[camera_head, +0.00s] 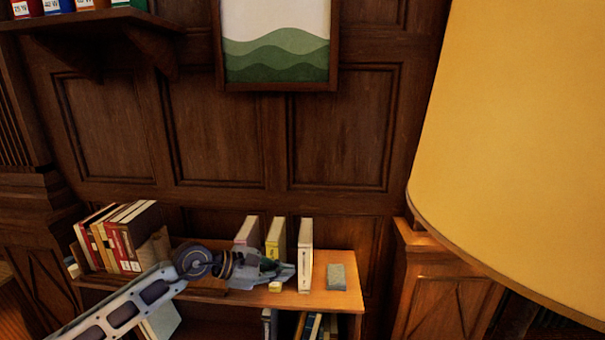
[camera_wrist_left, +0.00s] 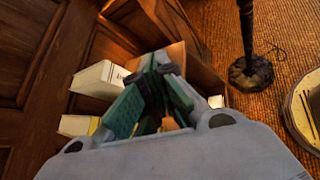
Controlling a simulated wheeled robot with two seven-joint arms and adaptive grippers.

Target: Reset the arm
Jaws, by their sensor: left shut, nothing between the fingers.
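My left arm reaches in from the lower left in the head view. Its gripper (camera_head: 287,272) is over the top of a low wooden bookshelf (camera_head: 347,299), in front of several upright books. In the left wrist view the gripper's fingers (camera_wrist_left: 160,62) come together at the tips, with nothing held between them. A white book (camera_head: 305,256) stands just right of the gripper in the head view; whether they touch is unclear. A yellow book (camera_head: 276,238) stands behind the gripper, partly hidden by it. My right gripper is in neither view.
A grey-green block (camera_head: 336,276) lies at the shelf's right end. A row of books (camera_head: 115,240) leans at the left. A big yellow lampshade (camera_head: 520,130) fills the right side. In the wrist view a dark lamp base (camera_wrist_left: 250,73) stands on the carpet.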

